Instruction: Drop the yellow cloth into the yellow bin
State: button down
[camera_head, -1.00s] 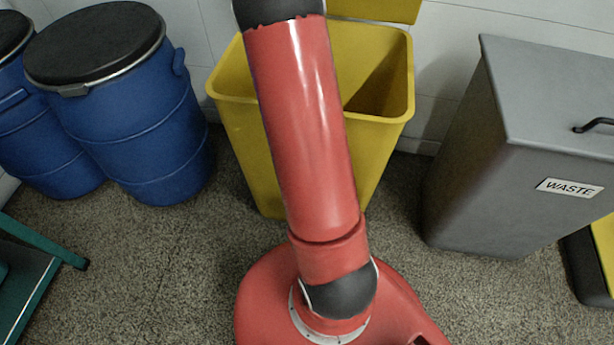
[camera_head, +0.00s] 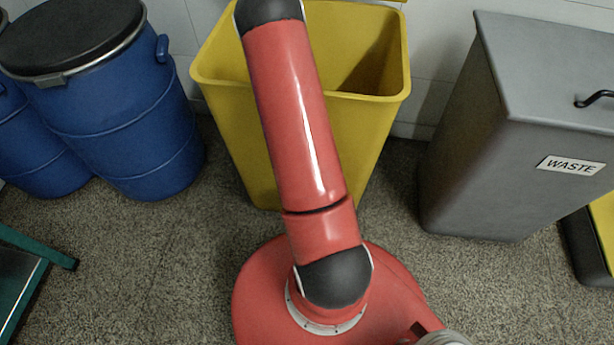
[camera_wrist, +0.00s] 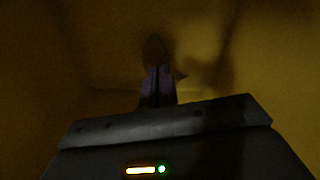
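The yellow bin (camera_head: 372,125) stands open in the middle of the head view, with my red arm reaching up across its front and over its rim. In the wrist view, dim yellow bin walls (camera_wrist: 50,60) surround my gripper (camera_wrist: 158,74), which points down inside. Its fingers are dark and purplish, seen close together, but the picture is too dark to tell whether they are shut or hold anything. A dark brownish patch lies just beyond the fingertips; I cannot tell whether it is shadow or cloth. I cannot make out the yellow cloth for certain in either view.
A grey waste bin (camera_head: 480,150) stands close to the right of the yellow bin. Blue drums with black lids (camera_head: 130,120) stand to the left. A green-framed stand (camera_head: 22,285) is at the lower left. Speckled floor is clear between them, with a white wall behind.

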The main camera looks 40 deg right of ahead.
jog(key=shift+f+b, duration=0.3)
jog(key=shift+f, duration=2)
jog(key=c, duration=1)
grip_release()
jog(key=shift+o, duration=0.2)
notch_tip(320, 180, up, 8)
jog(key=p, duration=0.1)
jog(key=shift+p, duration=0.4)
